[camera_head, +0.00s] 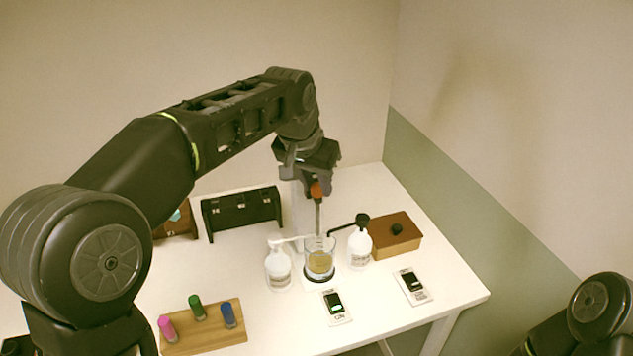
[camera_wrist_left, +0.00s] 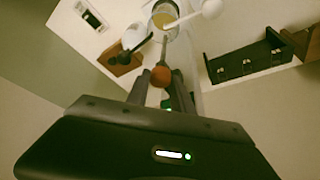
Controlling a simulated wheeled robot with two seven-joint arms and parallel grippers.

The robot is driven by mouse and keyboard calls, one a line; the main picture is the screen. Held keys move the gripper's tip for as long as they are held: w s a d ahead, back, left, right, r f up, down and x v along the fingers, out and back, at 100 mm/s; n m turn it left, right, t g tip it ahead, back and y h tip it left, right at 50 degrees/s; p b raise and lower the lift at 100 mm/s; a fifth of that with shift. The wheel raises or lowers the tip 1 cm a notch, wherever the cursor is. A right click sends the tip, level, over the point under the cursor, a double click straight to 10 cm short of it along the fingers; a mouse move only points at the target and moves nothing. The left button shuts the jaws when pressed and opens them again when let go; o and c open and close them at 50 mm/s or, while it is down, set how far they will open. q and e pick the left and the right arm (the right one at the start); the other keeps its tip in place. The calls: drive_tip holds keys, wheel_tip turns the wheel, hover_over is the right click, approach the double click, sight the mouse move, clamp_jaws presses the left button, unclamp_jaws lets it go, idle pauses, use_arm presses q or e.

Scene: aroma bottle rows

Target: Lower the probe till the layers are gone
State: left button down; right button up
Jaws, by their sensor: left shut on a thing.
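My left gripper (camera_head: 316,184) is shut on the probe (camera_head: 318,213), which has an orange-red knob and a thin grey shaft. The probe points down over a clear glass beaker (camera_head: 319,259). Its lower end reaches about the beaker's mouth; I cannot tell whether the tip is in the liquid. The beaker holds yellowish liquid and stands on a dark round base; separate layers are too small to make out. In the left wrist view, the probe's knob (camera_wrist_left: 160,77) sits between my fingertips (camera_wrist_left: 161,88), with the beaker (camera_wrist_left: 165,14) beyond. My right gripper is out of view.
White bottles with spouts stand left (camera_head: 278,268) and right (camera_head: 359,246) of the beaker. A brown box (camera_head: 396,236), two small display devices (camera_head: 337,305) (camera_head: 412,285), a black rack (camera_head: 242,210) and a wooden block with coloured vials (camera_head: 205,330) are on the white table.

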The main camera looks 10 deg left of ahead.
use_arm(q)
wheel_tip(320, 180, down, 7)
drive_tip(key=b, duration=0.5)
drive_tip(key=shift+r, duration=0.1)
drive_tip(key=c, duration=1.1)
unclamp_jaws()
approach(317, 208)
drive_tip(key=shift+b+x, duration=0.4)
drive_tip(key=shift+x, duration=0.7)
drive_tip(key=shift+s, duration=0.1)
